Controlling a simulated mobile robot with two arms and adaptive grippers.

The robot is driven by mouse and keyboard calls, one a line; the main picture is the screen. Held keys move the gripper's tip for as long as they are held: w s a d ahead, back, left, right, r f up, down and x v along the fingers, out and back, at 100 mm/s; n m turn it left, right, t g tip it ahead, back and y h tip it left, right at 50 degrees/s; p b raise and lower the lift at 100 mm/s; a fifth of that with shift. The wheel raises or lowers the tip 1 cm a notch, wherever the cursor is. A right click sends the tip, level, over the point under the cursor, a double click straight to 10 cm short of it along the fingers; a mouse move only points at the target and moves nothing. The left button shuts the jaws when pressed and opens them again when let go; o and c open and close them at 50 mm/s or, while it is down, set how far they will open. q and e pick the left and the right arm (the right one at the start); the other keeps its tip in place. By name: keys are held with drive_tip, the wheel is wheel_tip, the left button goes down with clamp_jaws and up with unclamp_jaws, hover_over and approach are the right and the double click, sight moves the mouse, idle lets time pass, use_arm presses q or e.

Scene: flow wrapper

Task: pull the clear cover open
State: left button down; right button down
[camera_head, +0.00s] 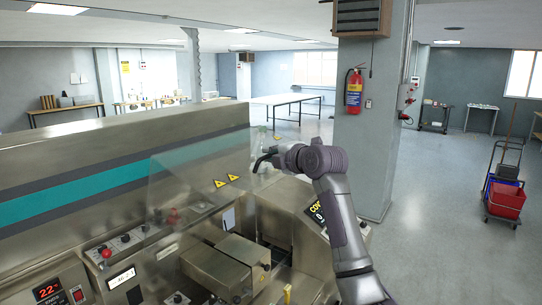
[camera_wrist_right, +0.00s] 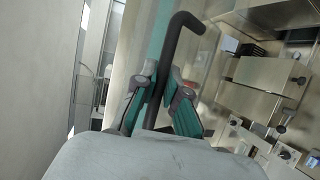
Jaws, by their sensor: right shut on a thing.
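The clear cover (camera_head: 195,165) is a see-through panel with yellow warning triangles, over the middle of the steel machine in the head view. How far it stands open is hard to tell. A dark bent handle (camera_head: 262,159) shows at its right end. My right gripper (camera_head: 272,156) is at this handle, with its arm coming from the lower right. In the right wrist view, the green-padded fingers (camera_wrist_right: 168,88) are closed on the dark handle bar (camera_wrist_right: 183,24), whose bent end sticks out past them. My left gripper is not in view.
The steel machine (camera_head: 100,190) with a teal stripe fills the left. Red knobs (camera_head: 106,253) and a display (camera_head: 47,289) are at its front. A pillar (camera_head: 361,130) with a fire extinguisher (camera_head: 354,88) stands behind my right arm. Open floor (camera_head: 440,230) lies to the right.

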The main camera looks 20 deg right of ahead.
drive_tip(key=s+d+f+t+b, duration=0.1)
drive_tip(key=s+d+f+b, duration=0.1)
drive_tip(key=f+b, duration=0.3)
drive_tip(key=shift+s+d+b, duration=0.35)
drive_tip(key=shift+s+b, duration=0.35)
drive_tip(key=shift+b, duration=0.2)
drive_tip(key=shift+y, duration=0.3)
drive_tip(key=c, duration=1.5)
unclamp_jaws()
drive_tip(key=shift+r, duration=0.1)
drive_tip(key=v, duration=1.2)
drive_tip(key=shift+f, duration=0.2)
drive_tip(key=shift+a, duration=0.1)
